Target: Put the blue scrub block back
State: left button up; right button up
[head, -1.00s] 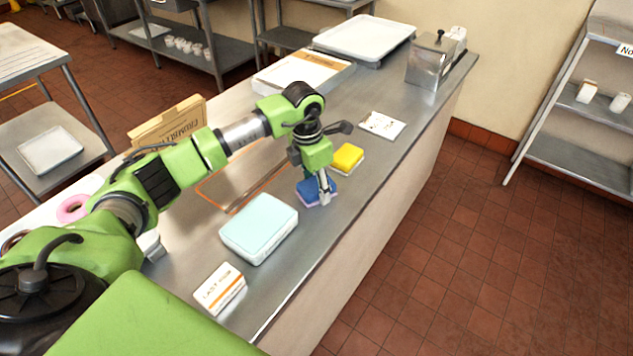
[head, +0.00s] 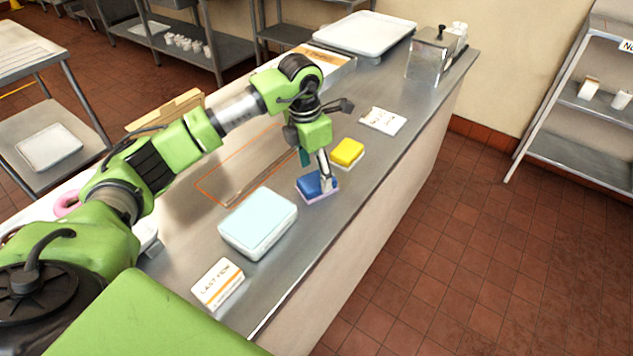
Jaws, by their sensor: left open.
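The blue scrub block (head: 309,186), with a pale lilac lower layer, lies on the steel counter (head: 300,258), in front of a yellow block (head: 347,151). My left gripper (head: 325,182) points down at the blue block, open, with a finger in front of its right part. The other finger is partly hidden, and I cannot tell whether the fingers touch the block. My right gripper is out of view.
A light blue box (head: 258,221) and a small white labelled box (head: 217,285) stand nearer on the counter. An orange outline (head: 203,187) marks a bare area to the left. A white card (head: 383,121) and a metal dispenser (head: 430,58) are farther back.

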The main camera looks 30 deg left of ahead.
aim_at(312, 181)
pick_arm(q)
notch_tip(312, 181, up, 8)
jog(key=b, duration=0.1)
jog(key=shift+s+a+b, duration=0.2)
jog(key=shift+s+b, duration=0.2)
